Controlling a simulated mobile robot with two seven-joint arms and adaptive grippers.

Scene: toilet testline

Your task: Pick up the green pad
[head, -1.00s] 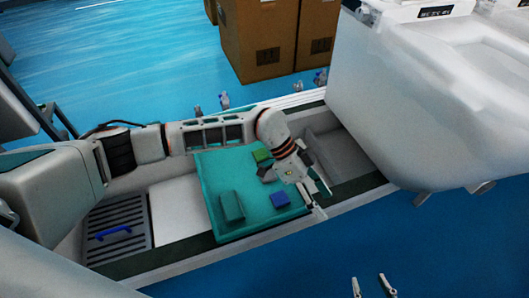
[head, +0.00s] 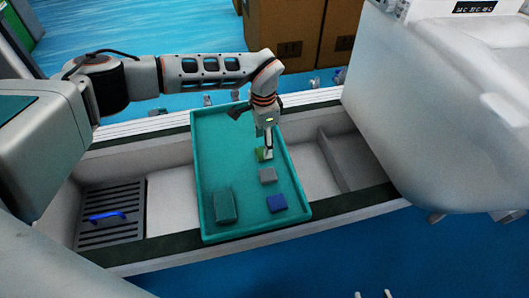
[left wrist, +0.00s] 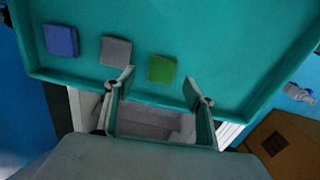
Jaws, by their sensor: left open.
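The green pad (head: 260,154) is a small flat square lying in the teal tray (head: 206,165). In the head view my left gripper (head: 267,151) points down at it and partly covers it. In the left wrist view the green pad (left wrist: 161,69) shows whole, just beyond the fingertips and roughly between them. My left gripper (left wrist: 157,82) is open with nothing between its fingers. Whether a finger touches the pad I cannot tell. Only the fingertips of my right gripper (head: 372,294) show at the bottom edge of the head view, spread apart and empty.
A grey pad (head: 267,175), a blue pad (head: 277,203) and a larger teal-green block (head: 225,206) lie in the same tray. A grated bay with a blue handle (head: 107,215) is to the left. A white toilet (head: 430,110) stands right; cardboard boxes (head: 285,30) stand behind.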

